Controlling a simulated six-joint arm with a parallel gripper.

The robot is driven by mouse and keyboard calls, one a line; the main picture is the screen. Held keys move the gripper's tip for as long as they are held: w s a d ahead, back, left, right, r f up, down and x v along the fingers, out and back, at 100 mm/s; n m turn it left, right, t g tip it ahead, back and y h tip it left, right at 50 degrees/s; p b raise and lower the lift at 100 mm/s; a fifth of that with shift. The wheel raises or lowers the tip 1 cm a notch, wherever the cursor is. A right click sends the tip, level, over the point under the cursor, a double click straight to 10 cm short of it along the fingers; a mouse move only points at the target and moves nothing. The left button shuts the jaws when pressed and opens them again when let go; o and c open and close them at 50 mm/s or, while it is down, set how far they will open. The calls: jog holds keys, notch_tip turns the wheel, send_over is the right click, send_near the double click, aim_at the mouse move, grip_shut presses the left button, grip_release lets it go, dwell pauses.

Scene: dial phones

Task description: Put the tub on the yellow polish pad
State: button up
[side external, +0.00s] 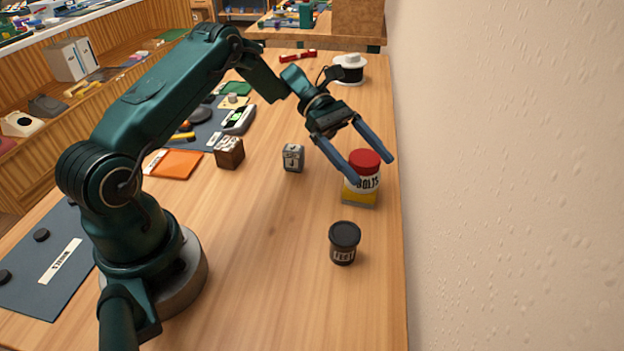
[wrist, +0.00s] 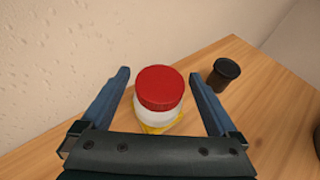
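The tub (side external: 364,181) is white with a red lid and a label reading BOLTS. It stands upright on the yellow polish pad (side external: 357,200), whose grey lower edge shows in front. In the wrist view the tub (wrist: 159,95) sits between the fingers, with a strip of the yellow pad (wrist: 160,129) showing below it. My gripper (side external: 373,169) is open, with its blue fingers at either side of the tub near lid height. In the wrist view gaps show between the tub and both fingers of my gripper (wrist: 159,76).
A black-lidded dark jar (side external: 344,243) stands nearer the side camera, close to the tub. A small grey tin (side external: 293,158) and a brown block (side external: 229,153) stand to the left. A wall (side external: 500,180) runs along the table's right edge. The front middle of the table is clear.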

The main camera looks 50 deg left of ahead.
jog(key=shift+r, duration=0.1)
jog(key=shift+a+r, duration=0.15)
jog(key=shift+a, duration=0.1)
jog(key=v, duration=0.6)
jog(key=s+d+r+m+y, duration=0.7)
jog(key=s+r+m+y, duration=0.1)
jog(key=s+m, duration=0.1)
jog(key=s+a+f+m+t+y, duration=0.1)
jog(key=s+m+t+y, duration=0.3)
jog(key=s+m, duration=0.6)
jog(key=shift+s+t+y, duration=0.3)
jog(key=shift+s+y, duration=0.4)
jog(key=shift+s, duration=0.1)
